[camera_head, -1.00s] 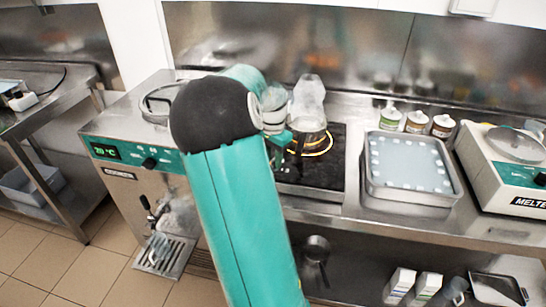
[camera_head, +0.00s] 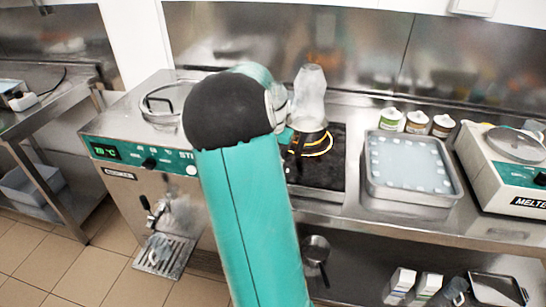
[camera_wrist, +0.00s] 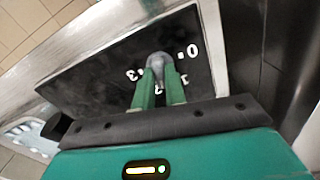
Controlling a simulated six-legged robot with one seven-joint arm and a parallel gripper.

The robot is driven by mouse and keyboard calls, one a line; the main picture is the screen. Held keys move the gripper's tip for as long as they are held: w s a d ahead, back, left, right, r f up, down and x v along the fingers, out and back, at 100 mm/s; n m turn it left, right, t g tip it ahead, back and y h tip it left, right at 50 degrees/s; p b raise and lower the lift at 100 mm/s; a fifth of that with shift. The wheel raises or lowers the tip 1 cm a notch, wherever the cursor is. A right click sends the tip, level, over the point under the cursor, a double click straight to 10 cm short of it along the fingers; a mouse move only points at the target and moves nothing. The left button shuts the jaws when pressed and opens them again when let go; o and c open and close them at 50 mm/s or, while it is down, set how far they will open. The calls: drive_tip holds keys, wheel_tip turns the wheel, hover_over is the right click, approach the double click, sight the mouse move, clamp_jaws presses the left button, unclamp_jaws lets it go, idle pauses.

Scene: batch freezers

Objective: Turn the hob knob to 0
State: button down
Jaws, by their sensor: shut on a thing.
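The grey hob knob (camera_wrist: 157,61) shows in the wrist view on a dark panel (camera_wrist: 95,80) with white numerals around it, a 0 among them at its right. My gripper (camera_wrist: 160,76) has its two green fingers shut on the knob. The knob's pointer direction cannot be made out. In the head view the black hob (camera_head: 325,174) has a glowing orange ring, with a clear, pale vessel (camera_head: 310,98) over it. My arm hides the knob and gripper there.
A metal tray (camera_head: 408,196) with a pale sheet and several small bottles stand right of the hob. A melter (camera_head: 515,190) is at the far right. A green-panelled freezer machine (camera_head: 125,153) stands to the left. Pans and cartons sit on the shelf below.

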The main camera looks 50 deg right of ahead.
drive_tip(key=n, duration=0.5)
drive_tip(key=shift+n, duration=0.3)
drive_tip(key=n, duration=0.4)
drive_tip(key=shift+n, duration=0.3)
drive_tip(key=n, duration=1)
drive_tip(key=c, duration=1.4)
unclamp_jaws()
drive_tip(key=shift+c, duration=0.2)
